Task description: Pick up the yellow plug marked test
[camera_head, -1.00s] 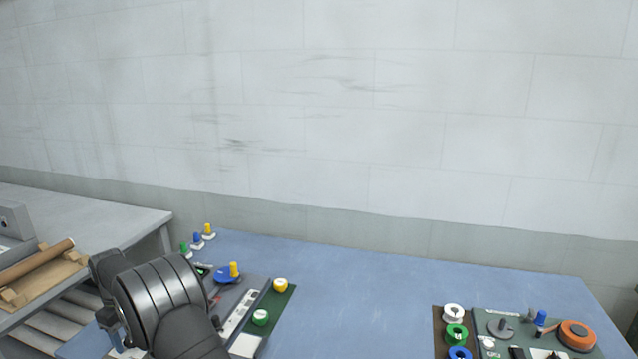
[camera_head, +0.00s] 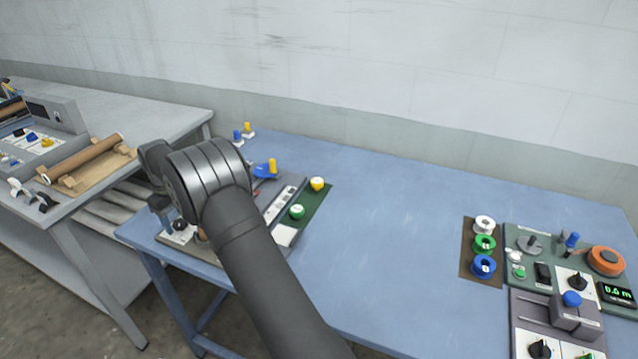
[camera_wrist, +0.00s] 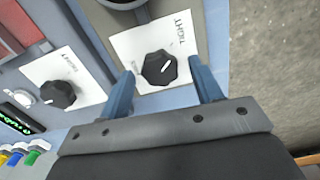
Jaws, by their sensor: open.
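In the head view, a small yellow plug (camera_head: 247,128) stands upright on a white base at the back left of the blue table. Another yellow peg (camera_head: 272,166) stands by a blue part nearer my arm. No "test" mark is readable on either. In the wrist view, a yellow piece (camera_wrist: 4,159) shows at the lower left edge, beside blue and green ones. My gripper (camera_wrist: 162,66) is open and empty, its two blue fingers on either side of a black knob (camera_wrist: 160,68) on a "TIGHT" card. I cannot tell whether they touch it. My arm hides part of the left panel.
A blue plug (camera_head: 237,136) stands beside the back yellow plug. Yellow (camera_head: 317,184) and green (camera_head: 297,211) round pieces lie on a green mat. The blue table's middle (camera_head: 390,210) is clear. Spools and a control panel (camera_head: 555,325) stand at the right. A grey bench (camera_head: 165,105) is at the left.

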